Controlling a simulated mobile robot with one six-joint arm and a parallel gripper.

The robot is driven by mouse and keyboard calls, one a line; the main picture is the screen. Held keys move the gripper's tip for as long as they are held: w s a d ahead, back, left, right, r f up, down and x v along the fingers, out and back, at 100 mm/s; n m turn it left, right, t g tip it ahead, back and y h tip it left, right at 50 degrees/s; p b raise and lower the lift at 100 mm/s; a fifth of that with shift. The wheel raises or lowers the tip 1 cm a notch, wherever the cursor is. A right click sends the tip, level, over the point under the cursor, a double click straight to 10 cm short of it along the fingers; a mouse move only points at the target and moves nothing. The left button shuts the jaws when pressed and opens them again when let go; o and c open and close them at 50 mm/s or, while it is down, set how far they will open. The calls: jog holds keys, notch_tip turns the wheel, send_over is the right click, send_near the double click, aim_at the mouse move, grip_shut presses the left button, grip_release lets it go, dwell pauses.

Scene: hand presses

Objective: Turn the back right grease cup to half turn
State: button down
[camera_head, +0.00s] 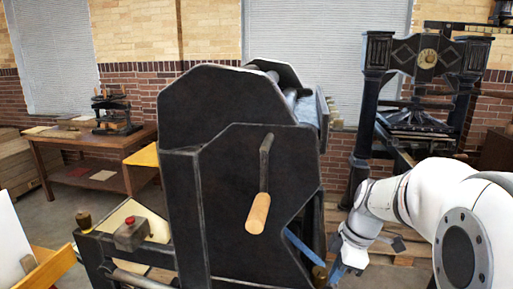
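A large black hand press (225,115) stands in the middle, with a crank that has a wooden handle (258,213). A small brass-coloured round part (320,273) shows low at the press's right side; it looks like a grease cup, but its setting is not clear. My gripper (343,270) is at the lower right, just right of that part; I cannot tell whether they touch. Its blue-grey fingers are small and partly hidden, so their opening is unclear. Another brass cup-like part (84,221) sits on the frame at the lower left.
A box with a red button (130,233) is on the press's left frame. A second black press (425,60) stands behind my arm. A wooden table (90,142) with a small press is at the left back.

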jog(key=shift+s, duration=0.15)
dwell(0.4)
notch_tip(320, 180, up, 6)
jog(key=p, duration=0.3)
jog(key=shift+d, duration=0.25)
jog(key=shift+s, duration=0.15)
